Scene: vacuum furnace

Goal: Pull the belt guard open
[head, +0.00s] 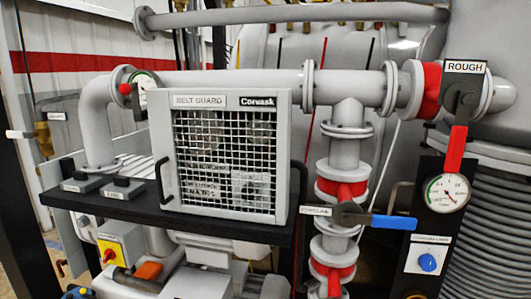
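The belt guard (223,103) is a light grey box near the middle of the head view, labelled "BELT GUARD" and "Corvask". Its front has a white wire mesh (222,160) with machine parts dimly visible behind it. The front looks closed. A black bar handle (162,182) stands at its left front edge. Another black handle (304,180) shows at its right side; whether it belongs to the guard I cannot tell. Neither of my grippers is in view, and nothing is seen touching the guard.
A dark shelf (125,208) runs under the guard, with small labelled grey blocks (82,183) at left. Grey pipes (240,82) pass behind and above. At right are a red-handled valve (456,148), a blue lever (394,222), a gauge (446,193) and a blue knob (427,262).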

